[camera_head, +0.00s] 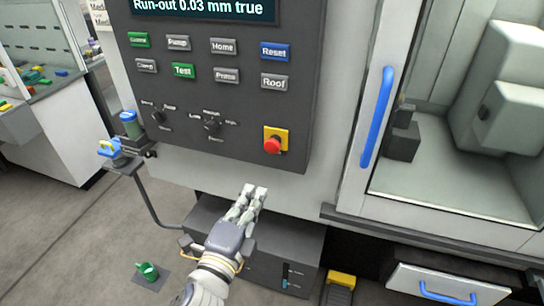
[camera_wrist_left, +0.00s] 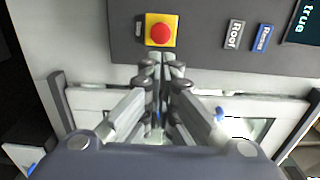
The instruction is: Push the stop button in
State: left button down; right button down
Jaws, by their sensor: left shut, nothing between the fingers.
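The stop button (camera_head: 272,145) is a red round knob on a yellow square plate, at the lower right of the dark control panel (camera_head: 200,110). It also shows in the left wrist view (camera_wrist_left: 161,34), just beyond the fingertips. My left gripper (camera_head: 256,190) is shut and empty, in front of the machine below the panel. In the head view its fingertips lie below and slightly left of the button. In the left wrist view the fingertips (camera_wrist_left: 161,60) appear just under the yellow plate, seemingly apart from the button. My right gripper is not in view.
The panel has several labelled keys, such as blue Reset (camera_head: 275,51), and two selector knobs (camera_head: 212,124). A door with a blue handle (camera_head: 377,117) stands to the right. A side shelf (camera_head: 122,162) holds small items at the left. A drawer (camera_head: 449,284) is at the lower right.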

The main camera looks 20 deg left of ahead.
aim_at(276, 150)
pick_arm(q)
jog(key=w+p, duration=0.1)
jog(key=w, duration=0.3)
jog(key=w+p, duration=0.2)
jog(key=w, duration=0.2)
jog(key=w+p, duration=0.1)
jog(key=w, duration=0.3)
jog(key=shift+w+d+r, duration=0.1)
jog(key=shift+w+d, duration=0.15)
jog(key=shift+w, duration=0.55)
